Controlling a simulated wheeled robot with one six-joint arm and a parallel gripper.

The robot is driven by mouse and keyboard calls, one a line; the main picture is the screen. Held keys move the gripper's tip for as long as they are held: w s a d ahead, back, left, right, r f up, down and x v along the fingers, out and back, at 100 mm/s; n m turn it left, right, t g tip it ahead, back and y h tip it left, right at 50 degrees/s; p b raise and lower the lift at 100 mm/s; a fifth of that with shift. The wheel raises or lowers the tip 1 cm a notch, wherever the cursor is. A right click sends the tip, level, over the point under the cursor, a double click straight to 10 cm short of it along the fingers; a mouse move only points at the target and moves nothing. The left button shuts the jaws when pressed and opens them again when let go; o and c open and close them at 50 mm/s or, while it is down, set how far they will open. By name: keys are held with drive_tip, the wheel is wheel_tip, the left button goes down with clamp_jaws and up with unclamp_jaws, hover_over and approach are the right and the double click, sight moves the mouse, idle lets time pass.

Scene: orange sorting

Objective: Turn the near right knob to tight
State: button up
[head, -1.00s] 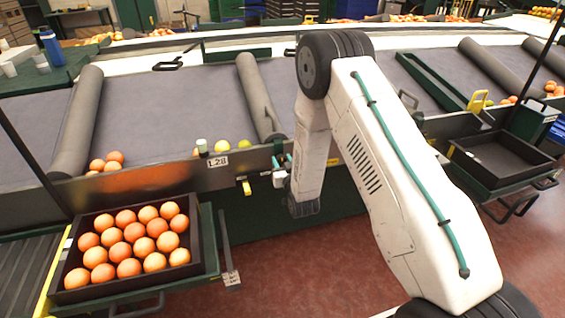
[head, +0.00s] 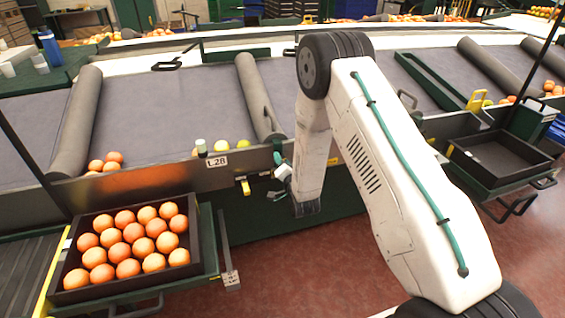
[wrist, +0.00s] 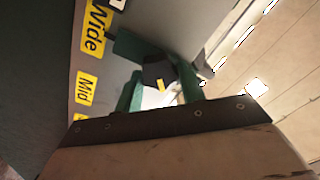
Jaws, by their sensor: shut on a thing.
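In the wrist view, a dark knob (wrist: 156,72) with a short yellow mark sits between the green fingers of my gripper (wrist: 152,75). My gripper is shut on the knob. Beside it are yellow labels: "Wide" (wrist: 95,27), "Mid" (wrist: 88,89), and a third label (wrist: 81,117) cut off by the dark edge of my gripper, its word unreadable. I cannot tell which label the yellow mark faces. In the head view my gripper (head: 281,164) is at the conveyor's front rail, right of the L28 plate (head: 217,162); the knob cannot be made out there.
A crate full of oranges (head: 68,277) stands on a green stand at the left front. An emptier dark tray (head: 500,160) is at the right. A yellow tag (head: 246,187) hangs below the rail, left of my gripper. Red floor (head: 290,260) is open in front.

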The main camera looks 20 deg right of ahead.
drive_tip(key=shift+d+f+m, duration=0.1)
drive_tip(key=shift+f+m, duration=0.05)
drive_tip(key=shift+m, duration=1.8)
drive_tip(key=shift+f+m, duration=0.1)
drive_tip(key=shift+m, duration=2.15)
drive_tip(key=o, duration=1)
drive_tip(key=s, duration=0.7)
drive_tip(key=shift+s, duration=0.4)
